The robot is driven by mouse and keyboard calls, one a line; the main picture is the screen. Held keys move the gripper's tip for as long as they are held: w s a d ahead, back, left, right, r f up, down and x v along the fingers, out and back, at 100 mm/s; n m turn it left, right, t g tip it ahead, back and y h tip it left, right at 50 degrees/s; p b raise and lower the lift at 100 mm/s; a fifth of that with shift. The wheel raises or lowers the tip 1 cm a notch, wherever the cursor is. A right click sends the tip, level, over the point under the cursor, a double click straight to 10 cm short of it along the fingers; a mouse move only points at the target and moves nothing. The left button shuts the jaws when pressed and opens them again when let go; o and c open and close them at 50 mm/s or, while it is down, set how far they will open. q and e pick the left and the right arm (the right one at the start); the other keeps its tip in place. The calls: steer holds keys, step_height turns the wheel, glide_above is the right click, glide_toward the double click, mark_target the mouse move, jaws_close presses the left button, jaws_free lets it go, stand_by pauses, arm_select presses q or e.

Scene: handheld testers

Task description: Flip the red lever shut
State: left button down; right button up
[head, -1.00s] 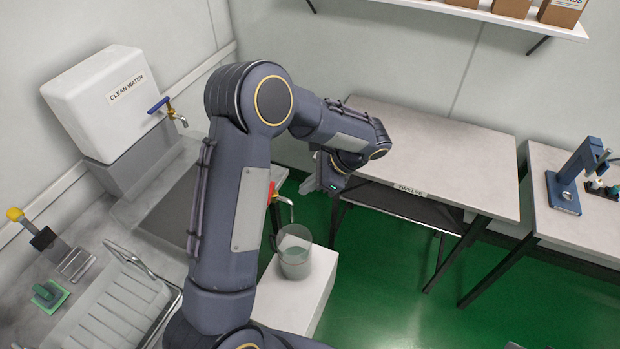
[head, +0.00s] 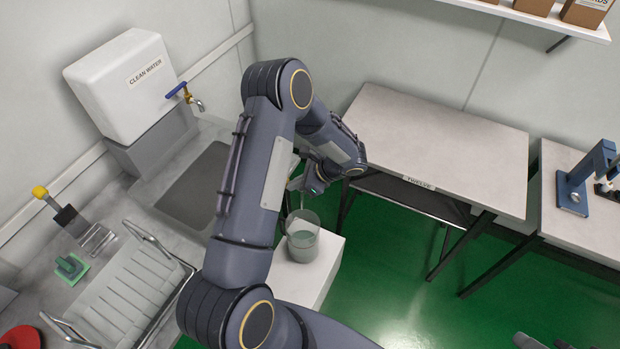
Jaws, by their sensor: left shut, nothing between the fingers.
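The red lever is hidden now behind my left arm and gripper. Part of its tap's thin spout (head: 301,200) shows just above a clear beaker (head: 302,240), which holds greyish liquid. The beaker stands upright on a white block (head: 325,268). My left gripper (head: 311,190) is shut and empty, pointing down beside the spout and above the beaker. Whether it touches the lever cannot be made out. Only a dark tip, seemingly of my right gripper (head: 540,342), shows at the bottom edge.
A white clean water tank (head: 118,85) with a blue-handled tap (head: 180,92) stands by the sink (head: 198,185). A wire rack (head: 125,300) is at lower left. A bare grey table (head: 430,140) stands beyond my gripper. Green floor at right is clear.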

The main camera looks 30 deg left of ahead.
arm_select(q)
steer(key=shift+s+a, duration=0.2)
steer(key=shift+a, duration=0.35)
steer(key=m+t+b, duration=0.1)
steer(key=b, duration=0.1)
steer(key=s+a+m+t+b, duration=0.1)
steer(key=m, duration=0.1)
steer(key=shift+s+a+t+y+b, duration=0.1)
steer(key=shift+s+t+y+b, duration=0.05)
steer(key=shift+t+y+b, duration=0.2)
